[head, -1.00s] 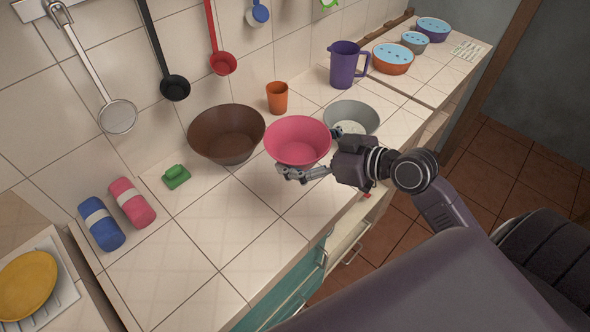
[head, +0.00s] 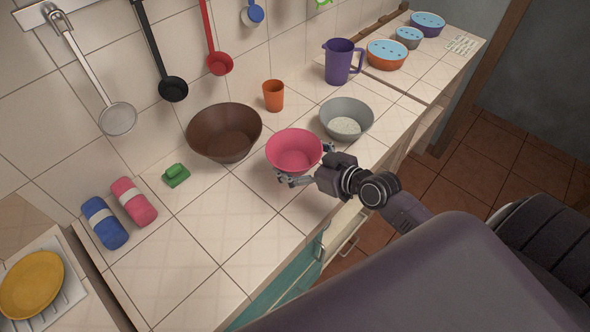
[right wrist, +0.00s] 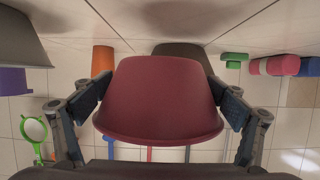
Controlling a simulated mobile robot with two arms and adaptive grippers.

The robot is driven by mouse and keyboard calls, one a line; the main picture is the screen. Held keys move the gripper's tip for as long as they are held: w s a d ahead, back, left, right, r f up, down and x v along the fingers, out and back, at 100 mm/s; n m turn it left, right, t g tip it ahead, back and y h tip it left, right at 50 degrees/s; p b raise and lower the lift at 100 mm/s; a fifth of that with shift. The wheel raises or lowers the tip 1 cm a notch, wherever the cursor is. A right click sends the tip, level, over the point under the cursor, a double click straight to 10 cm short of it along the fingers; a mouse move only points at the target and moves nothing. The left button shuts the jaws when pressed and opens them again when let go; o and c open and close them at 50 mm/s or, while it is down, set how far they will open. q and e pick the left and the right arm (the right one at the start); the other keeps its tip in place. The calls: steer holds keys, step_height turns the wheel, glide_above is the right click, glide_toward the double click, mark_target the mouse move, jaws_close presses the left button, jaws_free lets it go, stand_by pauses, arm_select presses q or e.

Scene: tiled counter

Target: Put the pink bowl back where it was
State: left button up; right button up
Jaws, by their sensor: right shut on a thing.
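The pink bowl (head: 294,152) is upright over the front part of the tiled counter, between the brown bowl and the grey bowl. My right gripper (head: 306,164) comes from the right and is shut on the pink bowl, one finger on each side. The right wrist view shows the bowl (right wrist: 158,100) between both fingers, looking dark red and upside down in the picture. I cannot tell whether its base touches the counter. My left gripper is not in view.
The brown bowl (head: 225,134) stands behind left and the grey bowl (head: 346,119) behind right. An orange cup (head: 273,96) and a purple jug (head: 339,62) stand at the back. A green sponge (head: 176,175) lies left. The counter's front left is clear.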

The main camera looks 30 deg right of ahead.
step_height(320, 180, down, 3)
steer(key=shift+r, duration=0.1)
steer(key=shift+w+f+b, duration=0.1)
steer(key=shift+f+b, duration=0.4)
steer(key=shift+f, duration=1.15)
steer(key=o, duration=1)
steer(key=shift+f, duration=0.2)
steer(key=o, duration=0.3)
steer(key=shift+r, duration=0.1)
steer(key=shift+r, duration=0.2)
steer(key=v, duration=0.3)
steer(key=b+v, duration=0.1)
steer(key=v, duration=0.6)
steer(key=shift+s+d+f+b, duration=0.15)
steer(key=shift+s+b, duration=0.25)
steer(key=shift+s+d+r, duration=0.15)
steer(key=shift+s+r, duration=0.25)
steer(key=shift+s, duration=0.2)
